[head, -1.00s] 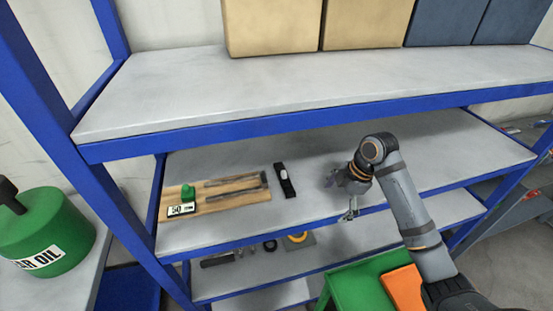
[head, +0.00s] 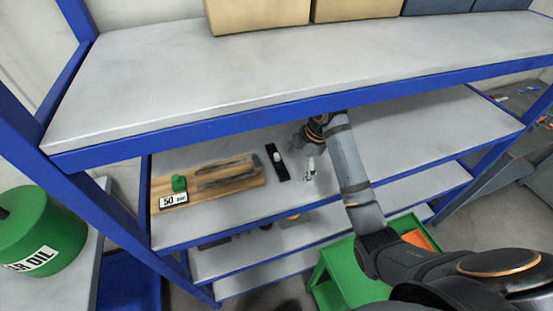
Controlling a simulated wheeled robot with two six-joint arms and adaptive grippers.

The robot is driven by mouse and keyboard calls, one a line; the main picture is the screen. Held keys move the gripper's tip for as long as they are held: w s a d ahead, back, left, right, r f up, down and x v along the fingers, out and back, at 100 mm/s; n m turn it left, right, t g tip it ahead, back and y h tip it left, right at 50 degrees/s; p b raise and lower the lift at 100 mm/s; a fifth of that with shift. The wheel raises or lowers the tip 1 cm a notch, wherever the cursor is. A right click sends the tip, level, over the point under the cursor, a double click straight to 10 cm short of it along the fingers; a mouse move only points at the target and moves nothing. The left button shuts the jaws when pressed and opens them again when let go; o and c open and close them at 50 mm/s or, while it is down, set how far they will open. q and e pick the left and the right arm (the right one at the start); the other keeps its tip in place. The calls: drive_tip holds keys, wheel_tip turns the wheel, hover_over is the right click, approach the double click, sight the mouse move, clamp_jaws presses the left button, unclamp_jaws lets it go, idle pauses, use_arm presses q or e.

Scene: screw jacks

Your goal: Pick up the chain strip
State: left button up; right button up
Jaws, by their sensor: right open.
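A short black strip (head: 277,163) with a pale piece on it lies on the middle shelf, just right of a wooden board. It may be the chain strip; its links are too small to make out. The board (head: 235,188) bears long dark bars (head: 226,171), a small green piece (head: 179,183) and a label reading 50. My right gripper (head: 309,172) is over the same shelf, a little right of the black strip and apart from it. It is open and empty. Part of it is hidden under the upper shelf's edge. My left gripper is out of view.
The upper shelf's blue front beam (head: 300,112) hangs over the middle shelf (head: 400,150). The middle shelf is clear to the right. A green cart (head: 335,272) with an orange bin (head: 416,239) stands below. A green oil can (head: 40,235) is at left.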

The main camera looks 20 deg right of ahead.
sight(279, 168)
drive_tip(key=shift+w+a+r, duration=0.1)
drive_tip(key=shift+a+r, duration=0.05)
drive_tip(key=shift+a, duration=0.2)
drive_tip(key=w+a+p, duration=0.1)
drive_tip(key=a, duration=0.1)
drive_tip(key=w+a+f+p, duration=0.1)
drive_tip(key=a+p, duration=0.1)
drive_tip(key=shift+w, duration=0.2)
drive_tip(key=shift+f, duration=0.2)
drive_tip(key=shift+s+d, duration=0.1)
drive_tip(key=shift+d, duration=0.15)
drive_tip(key=shift+c, duration=0.3)
drive_tip(key=c, duration=1.2)
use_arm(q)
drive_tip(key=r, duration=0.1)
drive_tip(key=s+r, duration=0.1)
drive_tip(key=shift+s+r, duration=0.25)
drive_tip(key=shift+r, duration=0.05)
use_arm(e)
drive_tip(key=shift+o, duration=0.2)
